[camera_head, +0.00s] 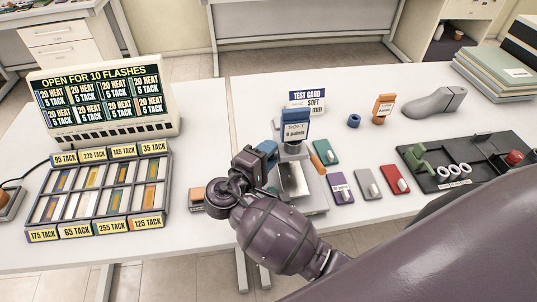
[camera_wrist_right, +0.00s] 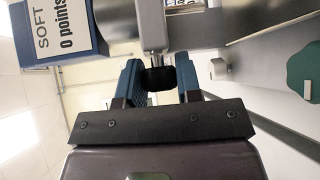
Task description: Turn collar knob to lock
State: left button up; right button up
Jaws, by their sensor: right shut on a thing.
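My right gripper (camera_head: 268,152) is at the left side of the tester stand, below its blue head labelled SOFT (camera_head: 294,130). In the right wrist view, the blue fingers of my right gripper (camera_wrist_right: 158,82) are shut around a black collar knob (camera_wrist_right: 159,79) on a metal post (camera_wrist_right: 151,25). The knob is hidden behind the fingers in the head view. The tester's label (camera_wrist_right: 55,28) reads SOFT 0 points in the wrist view. The knob's turn angle cannot be read. My left gripper is not in view.
A test card (camera_head: 307,96) stands behind the tester. Coloured blocks, including a red one (camera_head: 393,182), lie to its right, near a black tray (camera_head: 440,180). A sample case (camera_head: 100,195) and a display (camera_head: 105,100) stand left. A grey shoe last (camera_head: 435,103) lies behind.

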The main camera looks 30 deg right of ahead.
jog(key=shift+f+m+h+b, duration=0.15)
jog(key=shift+m+h+b, duration=0.3)
jog(key=shift+b, duration=0.25)
jog(key=shift+m+t, duration=0.25)
jog(key=shift+t, duration=0.15)
jog(key=o, duration=0.9)
jog(key=shift+o, duration=0.2)
